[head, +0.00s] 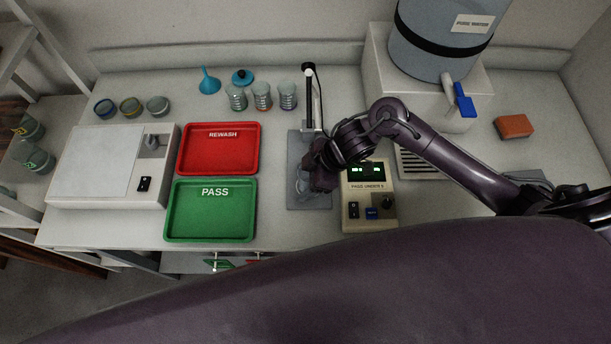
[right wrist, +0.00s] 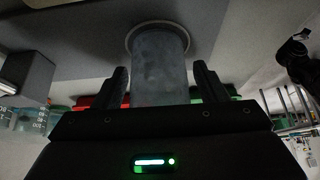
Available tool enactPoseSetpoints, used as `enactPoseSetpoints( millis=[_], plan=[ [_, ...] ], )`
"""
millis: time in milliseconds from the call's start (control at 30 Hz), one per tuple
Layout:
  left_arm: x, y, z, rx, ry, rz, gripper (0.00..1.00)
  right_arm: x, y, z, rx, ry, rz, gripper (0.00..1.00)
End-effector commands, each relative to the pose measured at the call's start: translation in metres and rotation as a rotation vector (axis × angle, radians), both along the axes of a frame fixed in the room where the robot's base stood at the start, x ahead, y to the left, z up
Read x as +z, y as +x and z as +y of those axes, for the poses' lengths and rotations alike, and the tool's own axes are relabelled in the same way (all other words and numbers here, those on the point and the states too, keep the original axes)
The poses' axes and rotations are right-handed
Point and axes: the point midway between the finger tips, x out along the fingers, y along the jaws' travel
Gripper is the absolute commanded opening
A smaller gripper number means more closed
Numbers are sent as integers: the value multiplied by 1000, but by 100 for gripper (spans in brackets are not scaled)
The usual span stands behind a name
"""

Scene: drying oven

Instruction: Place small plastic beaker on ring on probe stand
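The probe stand (head: 311,95) has a black upright rod on a grey base (head: 308,203), left of the meter. My right gripper (head: 316,181) is low over that base and hides much of it. In the right wrist view, a greyish cylinder that looks like the small plastic beaker (right wrist: 160,72) stands between the fingers of the right gripper (right wrist: 161,84). A narrow gap seems to show on each side, so the fingers look open around it. A pale round rim, apparently the ring (right wrist: 132,38), surrounds the beaker's far end. My left gripper is not in view.
The meter (head: 370,206) stands close to the right of the stand base. Red (head: 218,168) and green (head: 210,236) trays lie to the left. Several glass beakers (head: 262,97) stand behind. A large water container (head: 440,55) stands at the back right.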

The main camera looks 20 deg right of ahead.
Motion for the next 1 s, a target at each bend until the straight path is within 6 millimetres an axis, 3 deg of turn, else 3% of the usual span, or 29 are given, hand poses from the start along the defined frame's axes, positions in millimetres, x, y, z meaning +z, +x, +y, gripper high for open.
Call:
enactPoseSetpoints(
  millis=[367,800,1000],
  plan=[
    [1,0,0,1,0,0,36,11,0,-5,0,0,-4,66],
    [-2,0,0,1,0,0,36,86,-13,-48,1,-4,-4,66],
    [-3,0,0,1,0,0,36,104,-16,-56,0,-1,-1,66]
  ],
)
